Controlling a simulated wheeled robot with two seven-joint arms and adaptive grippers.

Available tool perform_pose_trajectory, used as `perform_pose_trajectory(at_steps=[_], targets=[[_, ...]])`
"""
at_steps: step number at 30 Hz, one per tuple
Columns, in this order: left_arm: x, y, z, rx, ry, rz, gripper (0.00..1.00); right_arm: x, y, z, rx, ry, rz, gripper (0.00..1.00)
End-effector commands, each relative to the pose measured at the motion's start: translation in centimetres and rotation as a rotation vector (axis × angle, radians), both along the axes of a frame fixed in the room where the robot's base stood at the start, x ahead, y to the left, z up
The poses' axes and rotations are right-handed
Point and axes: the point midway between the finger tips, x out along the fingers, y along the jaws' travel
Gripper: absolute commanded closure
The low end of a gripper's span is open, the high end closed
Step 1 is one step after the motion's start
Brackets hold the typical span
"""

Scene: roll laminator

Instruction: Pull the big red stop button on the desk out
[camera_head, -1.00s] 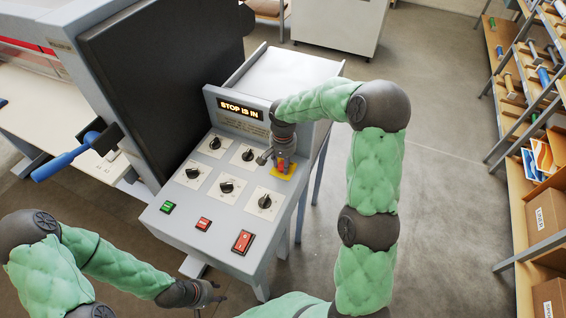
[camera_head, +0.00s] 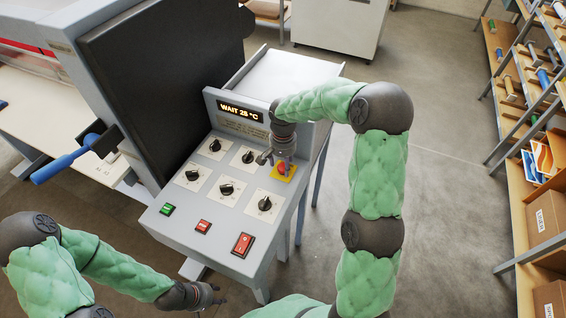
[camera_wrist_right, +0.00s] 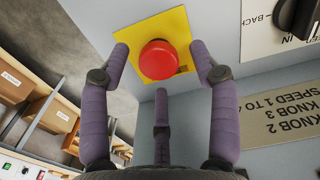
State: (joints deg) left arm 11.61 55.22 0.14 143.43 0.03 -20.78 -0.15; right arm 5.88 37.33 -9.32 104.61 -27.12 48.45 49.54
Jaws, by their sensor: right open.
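The big red stop button (camera_wrist_right: 158,60) stands on a yellow plate (camera_wrist_right: 180,22) on the desk, and it also shows in the head view (camera_head: 283,168), partly behind my right gripper. My right gripper (camera_head: 272,160) is over the button. In the right wrist view its fingers (camera_wrist_right: 160,75) are open and spread around the button, with gaps between them and the red cap. The display (camera_head: 240,111) on the desk reads "WAIT 25 °C". My left gripper (camera_head: 212,296) is low at the left, in front of the desk, too small to read its fingers.
The desk panel carries several black knobs (camera_head: 226,189), a green button (camera_head: 167,209), a small red button (camera_head: 203,226) and a red rocker switch (camera_head: 242,244). A blue-handled lever (camera_head: 68,163) sticks out at the left. Shelves (camera_head: 530,150) stand at the right. Floor between is clear.

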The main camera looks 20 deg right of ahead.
Motion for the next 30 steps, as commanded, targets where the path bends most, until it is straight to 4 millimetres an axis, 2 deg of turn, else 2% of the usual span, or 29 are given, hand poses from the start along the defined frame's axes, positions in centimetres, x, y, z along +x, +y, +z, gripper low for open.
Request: perform_pose_trajectory(at_steps=[5, 15, 21, 25, 30], targets=[[0.0, 0.0, 0.0, 0.0, 0.0, 0.0, 0.6, 0.0, 0.0, 1.2, 0.0, -0.002, -0.001, 0.38], [0.0, 0.0, 0.0, 0.0, 0.0, 0.0, 0.6, 0.1, 0.0, 7.6, 0.0, -0.005, 0.0, 0.38], [0.0, 0.0, 0.0, 0.0, 0.0, 0.0, 0.6, 0.0, 0.0, 10.6, 0.0, -0.002, 0.0, 0.38], [0.0, 0.0, 0.0, 0.0, 0.0, 0.0, 0.6, 0.1, 0.0, 11.7, 0.001, -0.002, 0.0, 0.38], [0.0, 0.0, 0.0, 0.0, 0.0, 0.0, 0.6, 0.0, 0.0, 12.0, 0.0, 0.0, 0.0, 0.38]])
